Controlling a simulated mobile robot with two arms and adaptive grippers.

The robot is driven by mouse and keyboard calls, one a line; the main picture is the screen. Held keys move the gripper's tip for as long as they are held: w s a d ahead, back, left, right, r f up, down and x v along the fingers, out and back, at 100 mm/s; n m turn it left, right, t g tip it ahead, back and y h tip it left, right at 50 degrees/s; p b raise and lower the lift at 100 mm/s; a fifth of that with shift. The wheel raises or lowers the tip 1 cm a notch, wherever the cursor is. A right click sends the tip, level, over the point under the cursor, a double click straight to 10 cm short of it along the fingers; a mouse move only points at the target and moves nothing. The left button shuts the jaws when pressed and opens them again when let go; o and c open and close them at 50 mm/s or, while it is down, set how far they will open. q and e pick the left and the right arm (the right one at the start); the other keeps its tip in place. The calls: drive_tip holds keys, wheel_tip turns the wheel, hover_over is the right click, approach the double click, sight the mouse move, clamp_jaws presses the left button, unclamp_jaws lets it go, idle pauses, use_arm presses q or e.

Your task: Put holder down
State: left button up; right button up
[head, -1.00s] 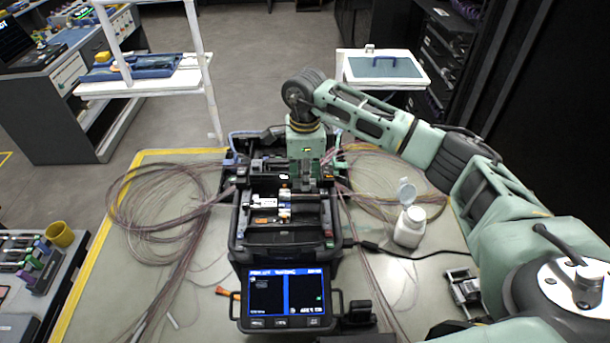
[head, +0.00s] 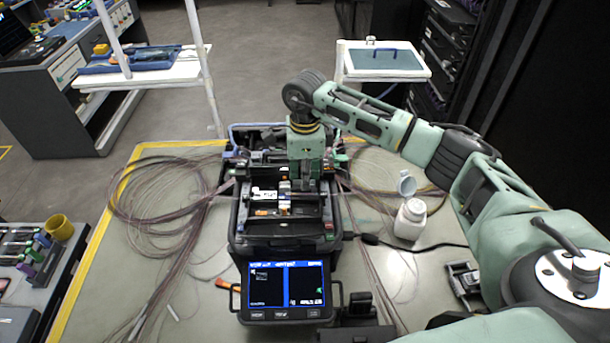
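The black fusion splicer (head: 285,245) stands in the middle of the work table with its working deck open. My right gripper (head: 305,183) points down over the back part of the deck. Its fingertips are small and blend with the dark parts below, so I cannot tell whether they are open or shut. I cannot pick out a holder between them for certain. A white and silver part (head: 264,194) sits on the deck just left of the gripper. My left gripper is not in view.
The splicer's lit screen (head: 286,285) faces the front. Coiled fibre cables (head: 150,205) lie left and right of it. A white bottle (head: 410,219) with a raised lid stands to the right. A yellow cup (head: 59,227) is on the left side bench.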

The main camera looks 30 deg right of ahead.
drive_tip(key=shift+o, duration=1.2)
drive_tip(key=shift+r+p, duration=0.7)
drive_tip(key=shift+w+r+b, duration=0.1)
drive_tip(key=shift+r+b, duration=0.2)
drive_tip(key=shift+b, duration=0.1)
wheel_tip(320, 180, up, 11)
drive_tip(key=b, duration=0.4)
drive_tip(key=shift+r, duration=0.15)
